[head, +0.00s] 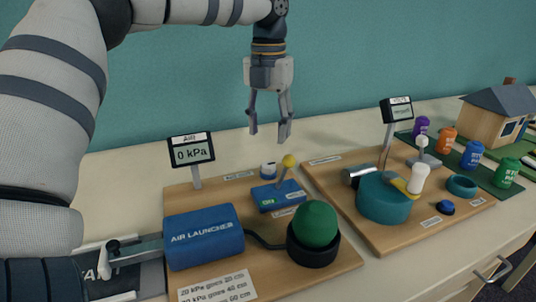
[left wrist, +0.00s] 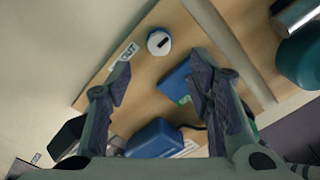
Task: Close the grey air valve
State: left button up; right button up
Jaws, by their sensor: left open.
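A small round pale grey-white knob (head: 268,168) sits near the back of the air launcher board, behind a blue box. It also shows in the left wrist view (left wrist: 159,42), with a dark mark on top and an "OUT" label beside it. It looks like the air valve, though no readable label names it so. My left gripper (head: 268,135) points down, open and empty, above this board and apart from the knob. In the left wrist view the knob lies beyond the spread fingers (left wrist: 160,75). My right gripper is not in view.
The blue box (head: 272,197) marked "ON" has a yellow-ball lever. A gauge (head: 191,152) reads 0 kPa. A blue air launcher tank (head: 203,236) and a green ball (head: 315,223) stand in front. A second board (head: 400,232) with a teal pot is to the right.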

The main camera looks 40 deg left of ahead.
aim_at(268, 164)
pick_arm(q)
notch_tip(268, 164, down, 8)
jog(key=shift+f, duration=0.2)
grip_shut()
